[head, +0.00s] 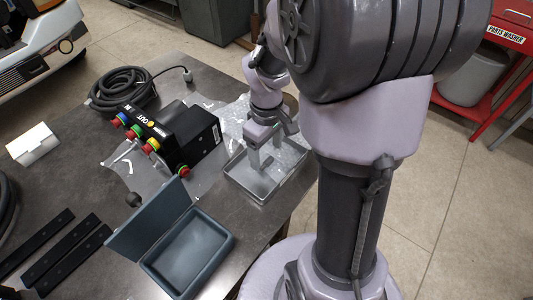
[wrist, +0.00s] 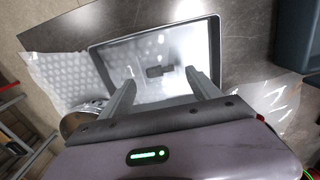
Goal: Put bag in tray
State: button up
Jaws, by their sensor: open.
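My gripper (head: 263,160) is open over the metal tray (head: 240,185), fingers pointing down. In the wrist view the gripper (wrist: 160,80) has its fingers apart, with nothing seen between them, and the tray (wrist: 101,62) lies beyond the fingertips. The tray floor looks shiny and pale, with a dark shape (wrist: 160,71) that may be a reflection. Clear crinkled plastic (wrist: 265,105), perhaps a bag, lies right of the tray in the wrist view. In the head view, clear plastic (head: 122,165) lies by the black control box. I cannot tell which plastic is the bag.
Bubble wrap (wrist: 60,75) lies beside the tray. The black control box (head: 190,135) with coloured buttons, a coiled cable (head: 120,88), an open blue-grey case (head: 188,252), black strips (head: 60,258) and a white box (head: 33,145) are on the table. Bare table (head: 75,185) shows at the left.

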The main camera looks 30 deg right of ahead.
aim_at(266, 161)
notch_tip(266, 161, up, 8)
jog(key=p, duration=0.3)
jog(key=s+a+r+m+t+y, duration=0.2)
jog(key=s+a+r+m+t, duration=0.3)
jog(key=s+a+r+m, duration=0.3)
jog(key=s+a+r, duration=0.3)
jog(key=a, duration=0.3)
jog(key=shift+s+a+t, duration=0.2)
jog(key=shift+a+t, duration=0.15)
jog(key=shift+t, duration=0.05)
jog(key=shift+s+r, duration=0.1)
